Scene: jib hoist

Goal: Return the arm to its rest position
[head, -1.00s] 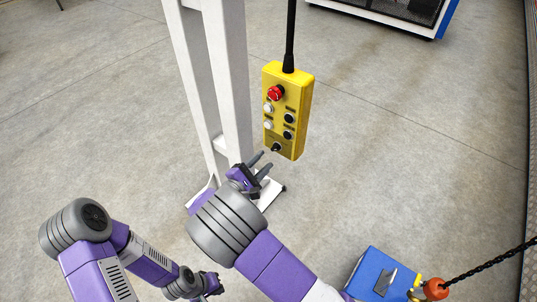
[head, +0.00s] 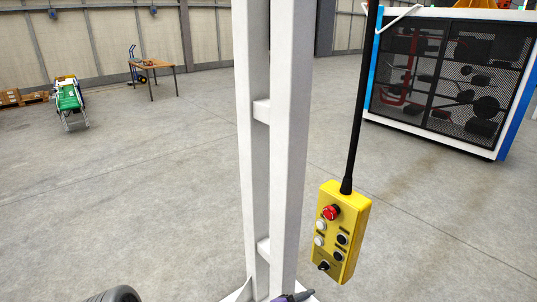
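The yellow hoist pendant (head: 342,232) hangs on its black cable (head: 359,110) right of the white post. It has a red button at the top and white and black buttons below. Only a small dark and purple part of my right gripper (head: 293,297) shows at the bottom edge, below and left of the pendant and apart from it. Whether its fingers are open or shut is cut off. A grey rounded part of my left arm shows at the bottom left. My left gripper is out of view.
The white post (head: 289,150) stands on the floor in the middle. A mesh-fronted cabinet (head: 450,85) stands at the back right. A wooden table (head: 152,66) and a green cart (head: 68,97) are far left. The floor between is clear.

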